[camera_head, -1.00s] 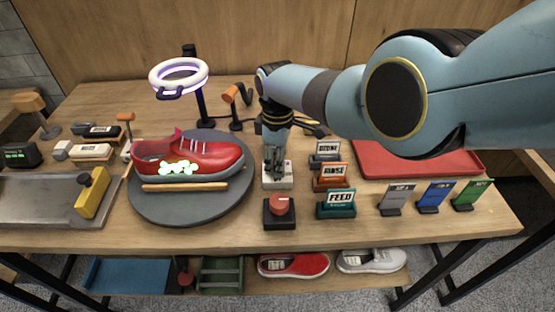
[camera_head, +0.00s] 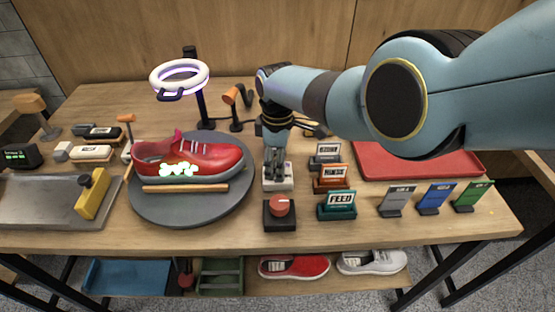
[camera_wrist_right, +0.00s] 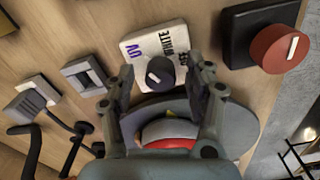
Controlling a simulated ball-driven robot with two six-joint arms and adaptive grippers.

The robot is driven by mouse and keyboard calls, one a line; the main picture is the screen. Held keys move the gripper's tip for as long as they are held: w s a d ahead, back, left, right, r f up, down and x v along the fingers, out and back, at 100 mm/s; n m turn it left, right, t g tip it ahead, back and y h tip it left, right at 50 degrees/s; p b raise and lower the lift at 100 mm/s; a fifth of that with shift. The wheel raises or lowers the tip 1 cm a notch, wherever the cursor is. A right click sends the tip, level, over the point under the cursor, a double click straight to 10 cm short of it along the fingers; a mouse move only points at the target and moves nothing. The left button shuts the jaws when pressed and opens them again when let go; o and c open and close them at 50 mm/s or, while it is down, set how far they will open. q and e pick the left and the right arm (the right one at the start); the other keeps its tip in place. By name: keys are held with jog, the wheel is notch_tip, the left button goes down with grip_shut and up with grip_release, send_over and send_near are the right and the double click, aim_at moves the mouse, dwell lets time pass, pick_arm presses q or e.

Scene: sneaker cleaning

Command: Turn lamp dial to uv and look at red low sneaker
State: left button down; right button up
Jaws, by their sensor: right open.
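The red low sneaker (camera_head: 205,156) sits on a round grey turntable (camera_head: 185,208), toe to the right, with glowing pale green patches on its side. The ring lamp (camera_head: 180,77) above it glows white with a violet tint. The lamp dial (camera_wrist_right: 160,72) is a dark knob with a white mark on a white plate (camera_wrist_right: 133,45) lettered UV, WHITE and OFF; the plate also shows in the head view (camera_head: 277,184). My right gripper (camera_wrist_right: 163,76) is open, its fingertips on either side of the knob; contact cannot be told. My left gripper is not in view.
A red knob on a black box (camera_head: 280,213) stands in front of the dial plate. Small signs (camera_head: 336,204) and a red tray (camera_head: 430,160) are at the right. A metal tray with a yellow block (camera_head: 92,193) is at the left. Another red shoe (camera_head: 293,267) lies on the shelf below.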

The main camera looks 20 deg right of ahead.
notch_tip(320, 180, up, 12)
dwell(0.6)
